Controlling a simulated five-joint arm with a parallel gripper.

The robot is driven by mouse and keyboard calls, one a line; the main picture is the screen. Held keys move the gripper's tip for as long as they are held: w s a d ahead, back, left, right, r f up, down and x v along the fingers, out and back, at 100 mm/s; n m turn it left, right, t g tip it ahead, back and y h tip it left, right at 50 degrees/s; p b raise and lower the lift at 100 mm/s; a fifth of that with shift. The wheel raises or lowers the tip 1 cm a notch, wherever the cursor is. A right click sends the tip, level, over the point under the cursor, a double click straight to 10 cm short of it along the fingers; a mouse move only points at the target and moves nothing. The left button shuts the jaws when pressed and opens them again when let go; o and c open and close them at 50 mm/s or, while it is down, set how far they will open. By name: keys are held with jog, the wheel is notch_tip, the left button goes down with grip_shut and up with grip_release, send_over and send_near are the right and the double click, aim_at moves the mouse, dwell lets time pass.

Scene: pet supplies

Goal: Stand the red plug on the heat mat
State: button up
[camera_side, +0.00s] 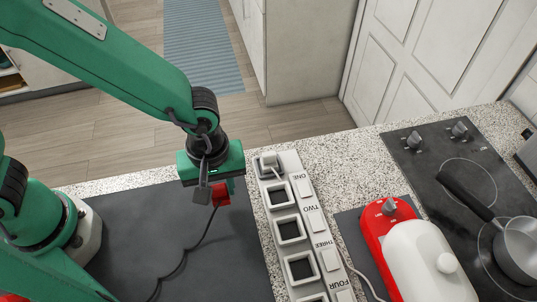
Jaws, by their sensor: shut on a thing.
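A red plug (222,193) with a dark cord hangs in my gripper (210,188) in the side view. The gripper is shut on it, and a finger partly hides it. The cord trails down and left across a large dark mat (235,255) on the counter, which looks like the heat mat. The plug appears above the mat's far right part, left of the power strip. I cannot tell its exact height or tilt well.
A pale power strip (311,222) with square sockets labelled ONE to FOUR stands right of the mat. A red and white appliance (420,260), hob (440,150) and pan (518,250) are further right.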

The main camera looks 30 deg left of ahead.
aim_at(221, 197)
jog(key=shift+f, duration=2)
jog(key=shift+f, duration=0.1)
jog(key=o, duration=1)
jog(key=shift+c, duration=0.2)
notch_tip(221, 197, up, 12)
jog(key=shift+r, duration=0.15)
